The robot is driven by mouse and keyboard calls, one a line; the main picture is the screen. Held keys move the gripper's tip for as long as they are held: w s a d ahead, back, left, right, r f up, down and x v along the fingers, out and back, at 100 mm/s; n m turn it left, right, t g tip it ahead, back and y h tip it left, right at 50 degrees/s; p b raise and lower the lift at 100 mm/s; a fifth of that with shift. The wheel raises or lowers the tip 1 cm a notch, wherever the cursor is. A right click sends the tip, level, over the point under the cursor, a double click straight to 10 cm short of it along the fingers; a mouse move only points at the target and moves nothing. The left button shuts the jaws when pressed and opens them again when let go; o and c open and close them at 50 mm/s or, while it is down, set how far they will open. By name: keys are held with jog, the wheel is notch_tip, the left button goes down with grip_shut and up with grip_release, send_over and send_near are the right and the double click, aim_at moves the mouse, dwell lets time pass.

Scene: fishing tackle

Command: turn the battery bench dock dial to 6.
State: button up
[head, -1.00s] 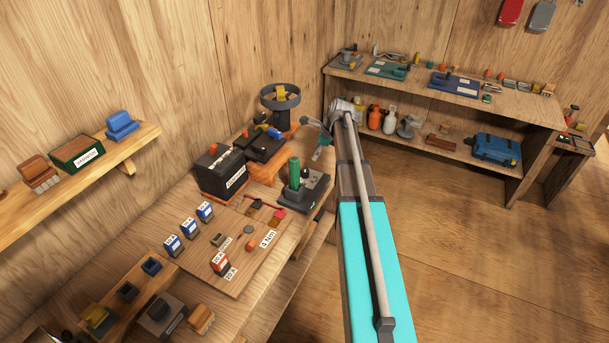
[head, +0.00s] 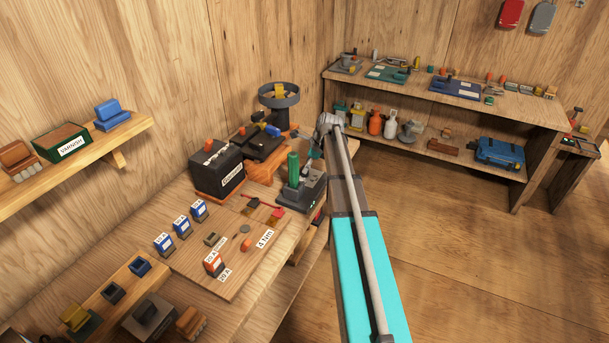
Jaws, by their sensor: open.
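A dark grey block with an upright green cylinder (head: 293,166) stands at the right edge of the bench. It looks like the battery bench dock (head: 312,187), but I cannot make out its dial or any numbers. My gripper (head: 314,152) is just above and behind this block, at the end of my arm. It is small and partly hidden by the wrist, and its jaws are open with nothing seen between them. I cannot tell whether it touches the block.
A large black battery (head: 217,170) stands left of the dock. Behind are a dark device on an orange base (head: 262,150) and a round-topped stand (head: 279,100). A wooden board (head: 207,271) with small labelled blocks lies in front. Open floor is at right, before a shelf (head: 435,142).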

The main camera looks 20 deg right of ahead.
jog(key=shift+b+x, duration=1)
jog(key=shift+x, duration=0.4)
grip_shut()
